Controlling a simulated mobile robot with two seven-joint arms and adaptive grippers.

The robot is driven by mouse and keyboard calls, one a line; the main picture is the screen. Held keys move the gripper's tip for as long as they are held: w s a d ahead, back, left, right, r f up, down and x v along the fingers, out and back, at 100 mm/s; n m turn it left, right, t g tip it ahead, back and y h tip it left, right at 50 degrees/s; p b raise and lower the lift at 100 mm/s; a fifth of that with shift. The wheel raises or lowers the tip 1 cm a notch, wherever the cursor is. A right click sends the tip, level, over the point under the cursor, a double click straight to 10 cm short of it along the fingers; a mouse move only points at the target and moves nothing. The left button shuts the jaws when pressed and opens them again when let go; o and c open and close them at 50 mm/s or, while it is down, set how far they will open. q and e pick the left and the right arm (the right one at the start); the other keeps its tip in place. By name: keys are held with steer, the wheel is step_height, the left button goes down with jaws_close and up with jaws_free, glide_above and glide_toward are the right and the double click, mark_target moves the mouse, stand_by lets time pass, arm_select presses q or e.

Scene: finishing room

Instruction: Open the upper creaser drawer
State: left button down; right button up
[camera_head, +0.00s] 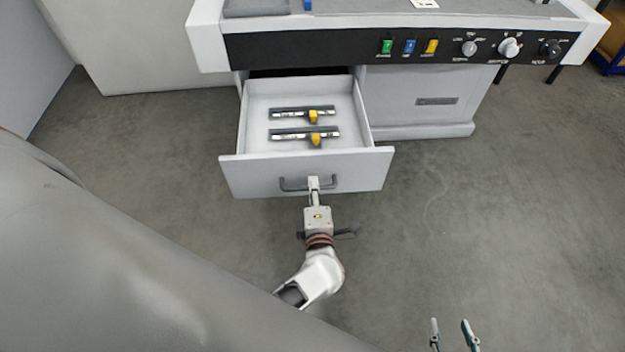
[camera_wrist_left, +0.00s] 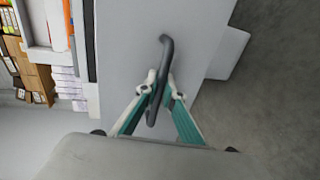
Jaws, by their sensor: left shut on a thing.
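The upper creaser drawer (camera_head: 306,172) is pulled well out of the white machine cabinet. Its dark bar handle (camera_head: 292,185) is on the drawer front. My left gripper (camera_head: 314,184) is shut on the handle. In the left wrist view the two fingertips of my left gripper (camera_wrist_left: 162,90) close on the dark handle (camera_wrist_left: 167,50) from both sides. Two dark and silver bars with yellow knobs (camera_head: 304,134) lie inside the drawer. My right gripper (camera_head: 453,335) shows at the bottom edge with its two fingertips apart, and nothing is between them.
The machine's black control panel (camera_head: 400,47) with coloured switches and knobs is above the drawer. A closed cabinet panel (camera_head: 420,100) is right of the drawer. The grey floor (camera_head: 500,210) in front and right is clear. Shelves with binders (camera_wrist_left: 35,75) show in the left wrist view.

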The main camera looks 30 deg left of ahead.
arm_select(q)
steer(key=c, duration=2.4)
jaws_free()
steer(key=shift+c, duration=0.2)
